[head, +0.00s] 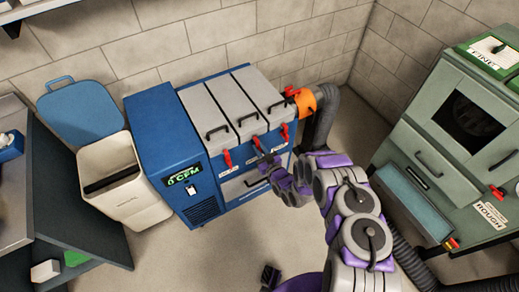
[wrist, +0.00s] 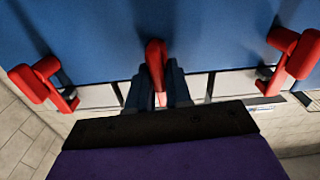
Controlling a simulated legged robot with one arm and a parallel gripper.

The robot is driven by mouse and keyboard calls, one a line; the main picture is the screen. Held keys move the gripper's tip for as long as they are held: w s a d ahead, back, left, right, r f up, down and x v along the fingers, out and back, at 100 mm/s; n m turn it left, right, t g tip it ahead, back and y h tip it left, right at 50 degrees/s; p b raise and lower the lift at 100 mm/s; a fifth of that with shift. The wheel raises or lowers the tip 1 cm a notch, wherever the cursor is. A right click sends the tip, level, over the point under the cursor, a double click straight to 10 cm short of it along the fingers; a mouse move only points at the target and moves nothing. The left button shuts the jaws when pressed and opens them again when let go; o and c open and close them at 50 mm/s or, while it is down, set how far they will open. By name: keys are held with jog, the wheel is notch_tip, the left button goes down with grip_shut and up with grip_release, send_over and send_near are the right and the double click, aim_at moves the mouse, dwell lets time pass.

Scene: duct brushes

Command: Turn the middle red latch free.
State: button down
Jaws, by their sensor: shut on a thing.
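The middle red latch (wrist: 154,58) hangs on the front of the blue cabinet (wrist: 110,45). In the wrist view it points down between the two dark fingers of my gripper (wrist: 157,82), which is shut on it. The fingers hide part of its lower end. In the head view my gripper (head: 266,160) is at the cabinet front, and the middle latch (head: 256,142) shows only in part. The left red latch (head: 228,158) and the right red latch (head: 285,132) hang on either side, apart from my gripper. They also show at the sides of the wrist view.
Three grey lids with black handles (head: 217,130) top the cabinet. A display reading "0 CFM" (head: 182,177) is at its left. An orange collar and grey hose (head: 320,115) are at its right. A beige bin (head: 122,178) stands left, a green machine (head: 440,150) right.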

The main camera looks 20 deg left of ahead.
jog(key=n+b, duration=0.1)
jog(key=n, duration=0.3)
jog(key=s+a+f+n+b, duration=0.1)
jog(key=n+b, duration=0.1)
jog(key=n, duration=0.2)
jog(key=n+b, duration=0.1)
jog(key=n, duration=0.4)
jog(key=shift+s+a+f+b, duration=0.15)
jog(key=shift+s+f+b, duration=0.1)
jog(key=shift+s+b, duration=0.1)
jog(key=shift+s+a+f+n, duration=0.1)
jog(key=shift+f+n, duration=0.15)
jog(key=shift+n, duration=0.8)
jog(key=shift+f+n, duration=0.2)
jog(key=shift+n, duration=0.85)
jog(key=c, duration=1.2)
grip_release()
jog(key=shift+a, duration=0.1)
jog(key=shift+o, duration=0.2)
